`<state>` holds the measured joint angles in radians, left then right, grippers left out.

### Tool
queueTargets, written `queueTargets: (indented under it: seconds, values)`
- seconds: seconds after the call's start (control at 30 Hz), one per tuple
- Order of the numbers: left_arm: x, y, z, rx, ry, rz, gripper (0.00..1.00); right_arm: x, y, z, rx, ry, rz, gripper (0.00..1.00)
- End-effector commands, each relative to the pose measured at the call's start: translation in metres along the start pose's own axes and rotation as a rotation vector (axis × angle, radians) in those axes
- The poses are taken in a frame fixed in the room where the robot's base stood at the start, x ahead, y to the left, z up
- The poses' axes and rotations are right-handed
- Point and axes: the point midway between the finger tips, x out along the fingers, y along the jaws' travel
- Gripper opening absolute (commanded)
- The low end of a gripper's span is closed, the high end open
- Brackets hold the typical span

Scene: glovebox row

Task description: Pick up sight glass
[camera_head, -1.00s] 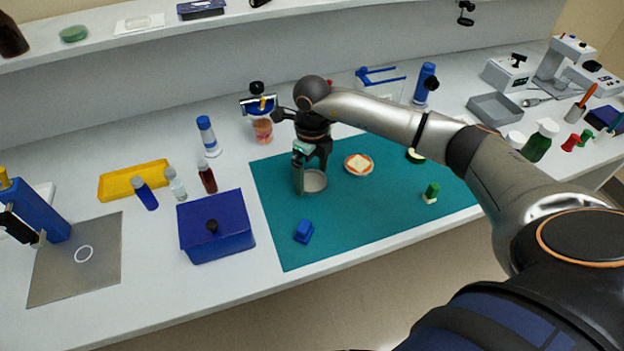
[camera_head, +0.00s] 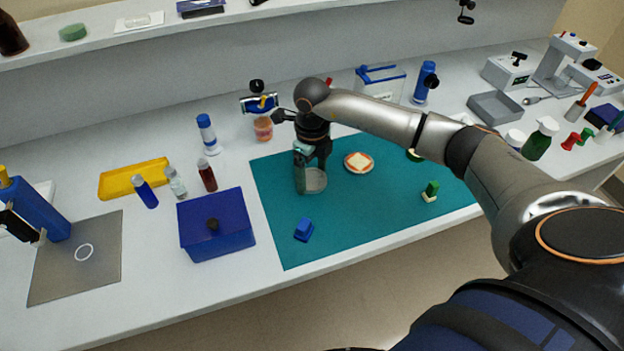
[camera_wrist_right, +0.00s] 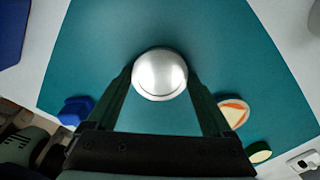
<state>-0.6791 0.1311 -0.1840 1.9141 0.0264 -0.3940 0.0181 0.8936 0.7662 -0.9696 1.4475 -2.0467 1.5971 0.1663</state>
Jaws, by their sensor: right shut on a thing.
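The sight glass (camera_head: 316,182) looks like a short round piece with a pale grey face. It is at the teal mat (camera_head: 375,205), partly hidden by my gripper. In the right wrist view it is a silvery disc (camera_wrist_right: 160,73) between the two fingers. My right gripper (camera_head: 311,164) points down from above and is shut on it. Its dark fingers also show on either side of the disc in the right wrist view (camera_wrist_right: 160,88). I cannot tell whether the sight glass touches the mat. My left gripper is not in view.
On the mat are a small blue block (camera_head: 304,230), a round dish (camera_head: 358,162) and a green-topped piece (camera_head: 431,191). A blue box (camera_head: 215,228) and several vials stand left of the mat. A jar (camera_head: 263,129) stands behind. The mat's front right is clear.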

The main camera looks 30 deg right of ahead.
Motion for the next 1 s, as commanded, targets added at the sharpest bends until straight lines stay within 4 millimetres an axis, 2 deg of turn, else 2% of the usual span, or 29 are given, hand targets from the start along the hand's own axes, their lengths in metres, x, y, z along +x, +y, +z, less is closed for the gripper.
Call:
queueTargets:
  seconds: [0.03, 0.2, 0.67, 0.83, 0.93, 1.0]
  values:
    - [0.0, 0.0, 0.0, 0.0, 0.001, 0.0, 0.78, -0.001, 0.0, 0.0, 0.0, -0.001, 0.0, 0.18]
    - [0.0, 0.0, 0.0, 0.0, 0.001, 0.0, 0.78, -0.001, 0.0, 0.0, 0.0, -0.001, 0.0, 0.0]
    - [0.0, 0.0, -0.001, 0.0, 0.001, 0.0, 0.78, -0.005, 0.0, 0.001, 0.0, -0.005, 0.0, 0.0]
    - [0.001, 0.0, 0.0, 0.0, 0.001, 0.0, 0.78, -0.019, -0.001, 0.002, -0.001, -0.008, -0.001, 0.0]
    - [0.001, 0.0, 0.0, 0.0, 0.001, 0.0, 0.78, -0.035, -0.001, 0.002, 0.0, -0.009, -0.003, 0.0]
    - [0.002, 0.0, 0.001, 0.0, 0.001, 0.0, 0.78, -0.043, 0.004, -0.006, -0.003, -0.007, -0.001, 0.0]
